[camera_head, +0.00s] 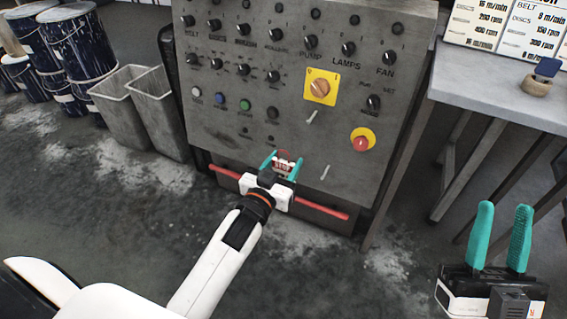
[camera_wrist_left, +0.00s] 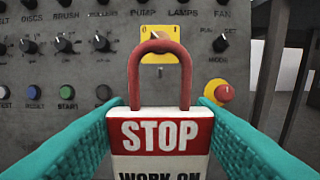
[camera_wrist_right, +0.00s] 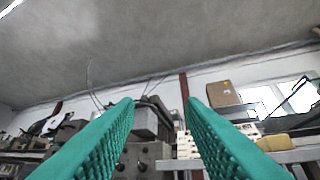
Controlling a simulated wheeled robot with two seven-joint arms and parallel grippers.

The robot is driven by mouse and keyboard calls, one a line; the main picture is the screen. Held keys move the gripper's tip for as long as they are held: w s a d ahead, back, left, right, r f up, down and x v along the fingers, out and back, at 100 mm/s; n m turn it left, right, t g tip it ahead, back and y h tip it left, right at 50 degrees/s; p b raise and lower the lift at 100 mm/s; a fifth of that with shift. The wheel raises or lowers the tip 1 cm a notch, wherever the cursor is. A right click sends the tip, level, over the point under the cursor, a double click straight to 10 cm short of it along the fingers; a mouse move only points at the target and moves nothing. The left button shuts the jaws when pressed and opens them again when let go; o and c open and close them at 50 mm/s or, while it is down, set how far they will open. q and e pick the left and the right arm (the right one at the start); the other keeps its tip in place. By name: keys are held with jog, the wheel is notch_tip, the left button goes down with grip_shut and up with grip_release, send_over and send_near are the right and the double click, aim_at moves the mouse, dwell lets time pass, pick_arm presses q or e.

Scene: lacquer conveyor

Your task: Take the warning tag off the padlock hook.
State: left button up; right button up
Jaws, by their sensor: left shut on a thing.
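The warning tag (camera_head: 283,167) is a red and white STOP plate with a red loop on top. It fills the middle of the left wrist view (camera_wrist_left: 160,133). My left gripper (camera_head: 282,168) is shut on it, one teal finger at each side, and holds it upright in front of the lower panel. A small metal hook (camera_head: 312,117) sticks out below the yellow rotary switch (camera_head: 320,86). In the head view the tag is apart from this hook, below and left of it. My right gripper (camera_head: 499,238) is open and empty at the lower right.
The grey control panel (camera_head: 225,110) carries several knobs and a red stop button (camera_head: 362,141). A red bar (camera_head: 322,208) runs along its base. A grey table (camera_head: 500,83) stands at the right with a stamp (camera_head: 539,78). Bins (camera_head: 123,110) and drums stand at the left.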

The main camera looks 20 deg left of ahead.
aim_at(282, 164)
pick_arm(q)
jog(key=shift+r+p, duration=0.25)
jog(key=shift+p, duration=0.05)
jog(key=shift+r, duration=0.15)
pick_arm(e)
jog(key=shift+w+a+f+g+h, duration=0.15)
jog(key=shift+w+f+g+h, duration=0.45)
jog(key=shift+w+f+g, duration=0.8)
pick_arm(q)
jog(key=shift+s, duration=0.15)
